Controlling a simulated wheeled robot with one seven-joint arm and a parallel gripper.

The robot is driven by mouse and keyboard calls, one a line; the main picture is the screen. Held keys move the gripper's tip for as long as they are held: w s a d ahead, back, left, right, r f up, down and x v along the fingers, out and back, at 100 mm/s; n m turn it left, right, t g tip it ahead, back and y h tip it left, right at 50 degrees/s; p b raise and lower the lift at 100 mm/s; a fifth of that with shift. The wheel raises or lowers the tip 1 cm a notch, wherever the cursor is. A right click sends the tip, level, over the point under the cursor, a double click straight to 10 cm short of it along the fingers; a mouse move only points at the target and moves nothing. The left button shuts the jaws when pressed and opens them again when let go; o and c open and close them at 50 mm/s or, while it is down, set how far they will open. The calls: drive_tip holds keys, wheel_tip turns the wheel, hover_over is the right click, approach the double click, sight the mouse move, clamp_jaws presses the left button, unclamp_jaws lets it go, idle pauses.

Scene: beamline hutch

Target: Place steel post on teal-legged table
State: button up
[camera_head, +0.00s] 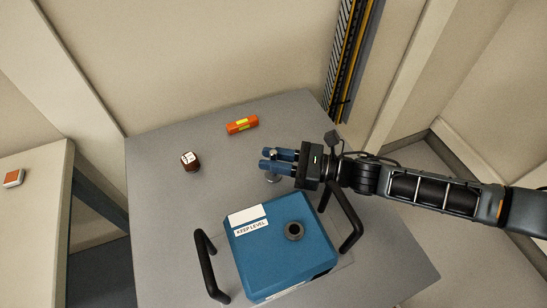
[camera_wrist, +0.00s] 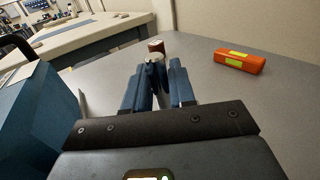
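The steel post (camera_head: 272,178) stands on the grey table (camera_head: 160,235); its round silver foot shows below my fingers, and its upper part is mostly hidden by them. My gripper (camera_head: 267,159) reaches in from the right with its two blue fingers either side of the post. In the wrist view the fingertips (camera_wrist: 156,66) are close together with a pale metal part between them; firm contact is unclear. A cream-topped table (camera_head: 32,205) with dark blue-teal legs (camera_head: 98,193) stands at the left, apart from the grey table. It also shows in the wrist view's background (camera_wrist: 92,36).
A blue case (camera_head: 275,262) marked "KEEP LEVEL", with black handles, is close in front of my gripper. A brown jar (camera_head: 190,162) and an orange level (camera_head: 242,125) are farther back. A small red-topped block (camera_head: 13,178) sits on the cream table, whose right part is clear.

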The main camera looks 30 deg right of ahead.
drive_tip(key=o, duration=0.4)
drive_tip(key=shift+d+r, duration=0.1)
drive_tip(key=shift+r, duration=0.05)
drive_tip(key=b+v, duration=0.2)
drive_tip(key=v, duration=1)
